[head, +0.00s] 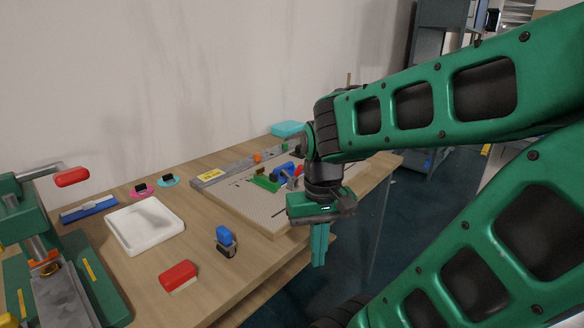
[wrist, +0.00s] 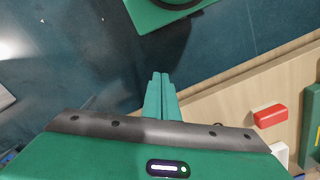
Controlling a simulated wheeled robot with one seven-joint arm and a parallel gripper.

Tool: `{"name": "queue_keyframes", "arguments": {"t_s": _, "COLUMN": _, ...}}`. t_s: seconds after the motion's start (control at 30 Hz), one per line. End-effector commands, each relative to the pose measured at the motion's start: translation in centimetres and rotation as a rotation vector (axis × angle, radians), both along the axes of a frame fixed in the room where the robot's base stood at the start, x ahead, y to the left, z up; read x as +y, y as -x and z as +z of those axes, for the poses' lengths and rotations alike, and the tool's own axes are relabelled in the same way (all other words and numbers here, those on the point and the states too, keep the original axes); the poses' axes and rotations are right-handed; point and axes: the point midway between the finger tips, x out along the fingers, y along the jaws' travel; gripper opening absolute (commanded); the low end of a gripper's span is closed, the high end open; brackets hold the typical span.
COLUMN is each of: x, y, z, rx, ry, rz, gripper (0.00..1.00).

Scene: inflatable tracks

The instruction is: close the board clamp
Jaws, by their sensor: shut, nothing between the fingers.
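A small green and blue fixture (head: 268,181) with some red on it sits on a light board (head: 240,205) on the workbench. It looks like the board clamp. My arm and wrist stand just right of it and hide part of it, so I cannot tell its lever's position. My gripper (head: 319,262) is shut and empty, pointing down beyond the bench's front edge, apart from the fixture. In the wrist view the closed fingers (wrist: 160,78) are over the dark floor beside the bench edge. The fixture does not show in the wrist view.
A green device with a red handle (head: 72,177) stands at the bench's left end. A white tray (head: 145,224), red block (head: 178,276), blue-topped item (head: 225,240) and blue tool (head: 89,209) lie near it. A teal box (head: 288,128) is at the back.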

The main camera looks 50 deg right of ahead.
Motion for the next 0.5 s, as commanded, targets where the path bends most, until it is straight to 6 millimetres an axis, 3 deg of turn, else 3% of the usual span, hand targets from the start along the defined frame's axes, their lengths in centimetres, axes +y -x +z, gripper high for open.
{"name": "queue_keyframes", "arguments": {"t_s": 0.5, "x": -0.27, "y": 0.7, "z": 0.65, "rx": -0.025, "ry": -0.002, "rz": -0.05, "gripper": 0.0}}
